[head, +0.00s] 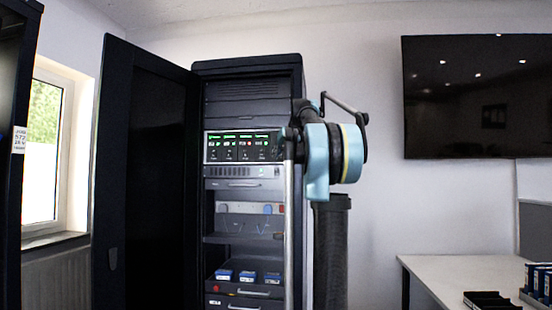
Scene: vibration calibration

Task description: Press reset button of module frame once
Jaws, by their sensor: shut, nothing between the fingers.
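The module frame (240,147) is a panel with a pale border in the upper part of the open rack. It carries several side-by-side modules with green lit displays and small marks below them. The reset button is too small to make out. My arm (318,160), with teal and black joints, stands in front of the rack's right side, beside the right end of the module frame. I cannot make out my gripper's fingers; they are hidden behind my arm or out of sight.
The black rack (247,68) stands with its door (145,170) swung open to the left. Below the frame are a grey unit (240,184) and a shelf with blue items (247,276). A white table (440,275) is at right, a wall screen (478,95) above, a window (43,150) at left.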

